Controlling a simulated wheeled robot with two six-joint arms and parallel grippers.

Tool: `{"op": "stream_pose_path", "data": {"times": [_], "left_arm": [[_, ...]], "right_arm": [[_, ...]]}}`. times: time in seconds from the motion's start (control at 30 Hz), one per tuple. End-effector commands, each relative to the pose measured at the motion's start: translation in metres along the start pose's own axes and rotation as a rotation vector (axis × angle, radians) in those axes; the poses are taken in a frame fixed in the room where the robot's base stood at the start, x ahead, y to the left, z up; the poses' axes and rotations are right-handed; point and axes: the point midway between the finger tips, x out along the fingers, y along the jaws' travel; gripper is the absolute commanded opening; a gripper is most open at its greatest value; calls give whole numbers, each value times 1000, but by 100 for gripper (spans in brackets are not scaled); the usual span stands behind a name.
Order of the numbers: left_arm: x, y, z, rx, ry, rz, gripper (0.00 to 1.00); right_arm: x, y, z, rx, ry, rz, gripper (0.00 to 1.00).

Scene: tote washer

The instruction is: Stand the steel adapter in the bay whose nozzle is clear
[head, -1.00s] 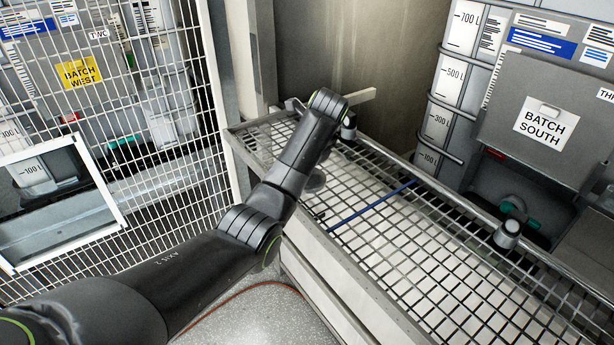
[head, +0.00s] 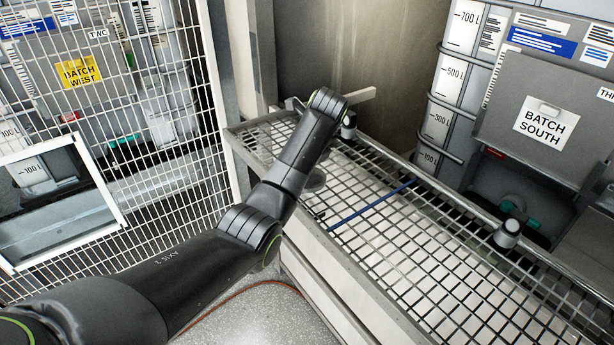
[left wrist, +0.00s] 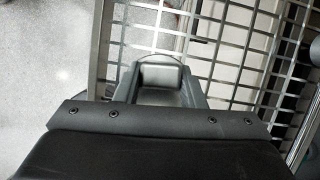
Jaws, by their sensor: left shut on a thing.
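In the left wrist view my left gripper (left wrist: 160,98) is shut on a grey metal piece, which I take to be the steel adapter (left wrist: 160,76). Only part of it shows between the fingers. In the head view my left arm reaches over the left part of the wire-grid rack (head: 455,265) and hides the gripper. A grey rounded piece (head: 316,181) shows beside the arm, low over the grid. A blue strip (head: 370,206) crosses the grid. Grey round fittings sit on the back rail, one (head: 348,126) near my wrist and one (head: 508,235) farther right. My right gripper is not in view.
A mesh fence (head: 160,190) stands left, with a BATCH WEST tank (head: 60,100) behind it. A BATCH SOUTH tank (head: 545,125) stands behind the rack at right. The grid right of the blue strip is bare. A red cable (head: 265,284) lies on the floor.

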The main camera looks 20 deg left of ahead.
Motion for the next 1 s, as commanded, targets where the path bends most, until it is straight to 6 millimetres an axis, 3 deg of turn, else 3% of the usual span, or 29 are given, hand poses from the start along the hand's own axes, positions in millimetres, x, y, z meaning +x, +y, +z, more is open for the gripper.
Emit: {"op": "stream_pose_path", "data": {"times": [1.0], "left_arm": [[-45,0,19,-1,-2,-3,0]], "right_arm": [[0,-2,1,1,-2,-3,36]]}}
